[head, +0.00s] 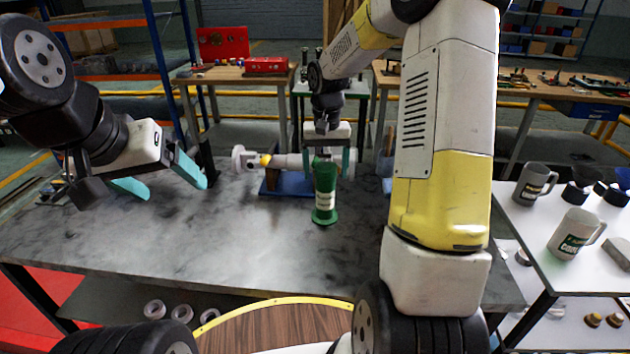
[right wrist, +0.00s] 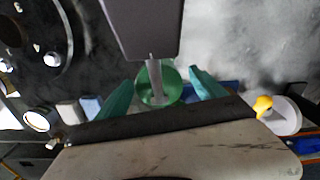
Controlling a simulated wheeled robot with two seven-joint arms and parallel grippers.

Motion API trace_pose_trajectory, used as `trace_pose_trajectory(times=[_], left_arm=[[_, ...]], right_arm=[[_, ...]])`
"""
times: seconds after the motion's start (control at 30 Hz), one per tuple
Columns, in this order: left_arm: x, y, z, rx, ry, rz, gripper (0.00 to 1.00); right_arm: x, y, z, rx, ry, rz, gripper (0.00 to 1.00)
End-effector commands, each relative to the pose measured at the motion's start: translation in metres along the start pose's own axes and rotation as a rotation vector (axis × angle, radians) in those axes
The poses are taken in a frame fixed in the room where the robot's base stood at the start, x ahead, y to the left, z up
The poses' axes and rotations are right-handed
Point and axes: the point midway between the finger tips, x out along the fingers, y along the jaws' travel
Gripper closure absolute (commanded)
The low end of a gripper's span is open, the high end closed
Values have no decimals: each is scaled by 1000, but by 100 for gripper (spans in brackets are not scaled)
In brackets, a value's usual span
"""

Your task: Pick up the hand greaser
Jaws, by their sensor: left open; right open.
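The hand greaser appears to be the green upright cylinder (head: 325,198) with a white label and a wide round base, standing on the grey table. My right gripper (head: 328,168) is open with its teal fingers pointing down, close over the greaser's top. In the right wrist view the round green greaser (right wrist: 146,95) shows between the two open fingers (right wrist: 158,92), with a grey rod-like part across it. I cannot tell whether the fingers touch it. My left gripper (head: 172,188) is open and empty above the table's left part.
A pale horizontal shaft assembly (head: 285,161) on a blue base (head: 287,186) stands just behind the greaser. The marble-grey table (head: 240,240) is clear in front and to the left. Mugs (head: 575,235) stand on a white table at right. My yellow-white arm hides the table's right part.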

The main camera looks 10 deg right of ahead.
Motion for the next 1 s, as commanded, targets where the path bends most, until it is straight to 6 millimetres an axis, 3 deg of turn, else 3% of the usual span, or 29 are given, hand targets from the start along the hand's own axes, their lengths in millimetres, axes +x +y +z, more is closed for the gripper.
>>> trace_pose_trajectory(times=[0.1, 0.5, 1.0], left_arm=[[0, 0, 0, 0, 0, 0, 21], [0, 0, 0, 0, 0, 0, 21], [0, 0, 0, 0, 0, 0, 21]], right_arm=[[0, 0, 0, 0, 0, 0, 21], [-1, 0, 0, 0, 0, 0, 99], [-7, 0, -1, 0, 4, 0, 100]])
